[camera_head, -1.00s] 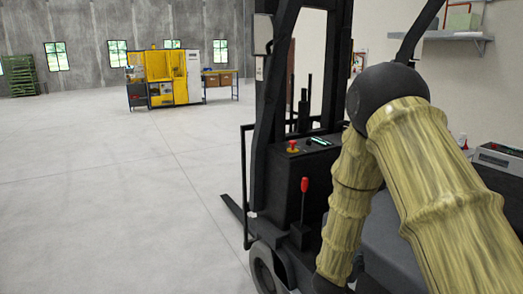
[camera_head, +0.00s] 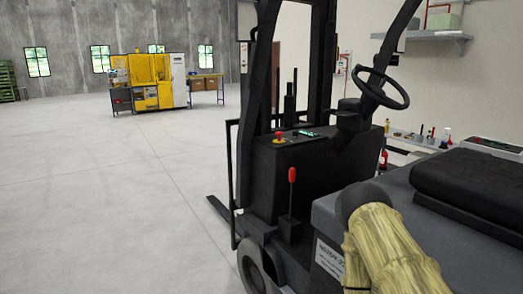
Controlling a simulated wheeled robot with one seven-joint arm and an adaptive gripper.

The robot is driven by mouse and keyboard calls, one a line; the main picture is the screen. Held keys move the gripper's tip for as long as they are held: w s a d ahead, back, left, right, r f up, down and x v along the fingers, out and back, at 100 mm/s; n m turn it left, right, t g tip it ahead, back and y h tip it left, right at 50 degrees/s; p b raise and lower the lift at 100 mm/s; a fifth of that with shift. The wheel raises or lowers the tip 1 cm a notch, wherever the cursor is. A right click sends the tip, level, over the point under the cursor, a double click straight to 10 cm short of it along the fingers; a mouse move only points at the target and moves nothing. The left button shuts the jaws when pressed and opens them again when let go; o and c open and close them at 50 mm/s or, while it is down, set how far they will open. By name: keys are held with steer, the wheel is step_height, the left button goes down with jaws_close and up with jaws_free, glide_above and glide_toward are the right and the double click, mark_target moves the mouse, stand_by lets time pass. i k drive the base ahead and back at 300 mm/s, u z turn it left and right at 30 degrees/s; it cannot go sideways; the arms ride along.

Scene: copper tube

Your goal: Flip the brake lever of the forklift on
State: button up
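The forklift (camera_head: 300,170) stands at centre right. A lever with a red grip (camera_head: 292,175) and a thin black shaft stands nearly upright on its near side. I take it for the brake lever; no label on it is readable. My arm's bamboo-textured link and black joint (camera_head: 365,203) show at the lower right, in front of the forklift's grey body. The joint is to the right of the lever in the picture and apart from it. My gripper is not visible.
A red button (camera_head: 279,137) sits on the forklift's dash. A steering wheel (camera_head: 382,88) and black seat (camera_head: 475,187) are to the right. The black frame post (camera_head: 258,100) rises left of the lever. Open floor (camera_head: 110,200) lies left. A yellow machine (camera_head: 150,80) stands far back.

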mark_target(292, 173)
steer(key=k, duration=0.6)
steer(key=z, duration=0.45)
steer(key=i, duration=1.15)
steer(key=u, duration=0.5)
steer(key=i, duration=0.6)
steer(key=u, duration=0.25)
